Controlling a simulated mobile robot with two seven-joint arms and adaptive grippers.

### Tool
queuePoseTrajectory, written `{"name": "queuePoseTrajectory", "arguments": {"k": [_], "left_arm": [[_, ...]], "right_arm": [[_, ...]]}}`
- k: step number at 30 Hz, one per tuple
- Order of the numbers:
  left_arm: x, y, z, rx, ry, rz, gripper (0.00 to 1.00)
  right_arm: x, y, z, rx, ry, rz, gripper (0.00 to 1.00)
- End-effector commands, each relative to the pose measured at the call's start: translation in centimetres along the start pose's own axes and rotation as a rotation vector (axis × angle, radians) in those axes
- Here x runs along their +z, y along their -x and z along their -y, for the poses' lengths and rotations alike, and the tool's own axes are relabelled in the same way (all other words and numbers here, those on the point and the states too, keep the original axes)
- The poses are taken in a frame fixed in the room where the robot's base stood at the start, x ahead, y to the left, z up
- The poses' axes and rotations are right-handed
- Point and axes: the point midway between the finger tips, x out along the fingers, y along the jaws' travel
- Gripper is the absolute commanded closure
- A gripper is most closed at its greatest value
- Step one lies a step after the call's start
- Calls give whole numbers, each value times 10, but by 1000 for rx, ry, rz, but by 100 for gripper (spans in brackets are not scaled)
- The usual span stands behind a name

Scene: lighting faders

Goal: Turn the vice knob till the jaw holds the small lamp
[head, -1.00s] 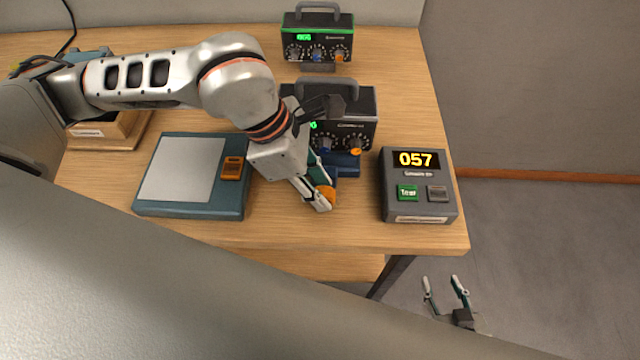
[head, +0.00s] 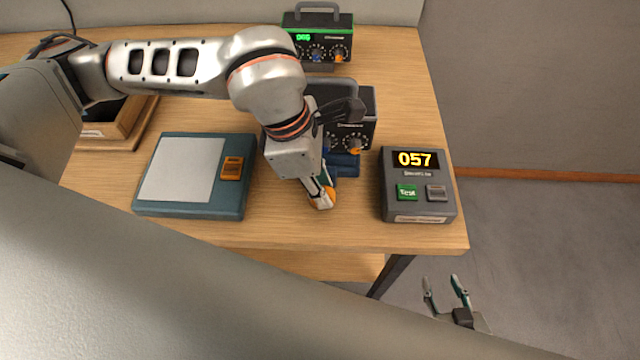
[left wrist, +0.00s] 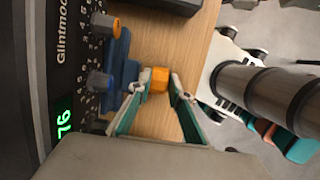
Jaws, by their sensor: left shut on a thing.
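The blue vice (head: 346,165) stands near the table's front edge, partly hidden by my left arm. Its orange knob (head: 329,197) is at the front. My left gripper (head: 323,200) reaches down to it and is shut on it. The left wrist view shows the orange knob (left wrist: 160,80) between the two fingertips (left wrist: 160,82), with the blue vice body (left wrist: 120,65) beside it. I cannot make out the small lamp or the jaw in either view. My right gripper (head: 446,290) is open and empty, low beyond the table's front right corner.
A black control box (head: 362,105) with small knobs stands behind the vice; a green-trimmed one (head: 318,40) is farther back. A grey box (head: 418,205) reading 057 is right of the vice. A blue-grey panel box (head: 190,208) lies left. A wooden tray (head: 125,125) is back left.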

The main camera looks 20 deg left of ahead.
Motion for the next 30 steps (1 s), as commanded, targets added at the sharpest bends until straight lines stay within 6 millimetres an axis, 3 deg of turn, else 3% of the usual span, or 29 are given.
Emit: {"name": "queuePoseTrajectory", "arguments": {"k": [10,30], "left_arm": [[12,-3,-1,7,-4,-304,100],[24,-16,-1,8,2,-882,100]], "right_arm": [[-1,-1,0,1,-1,-5,60],[19,-8,4,-4,-3,12,60]]}}
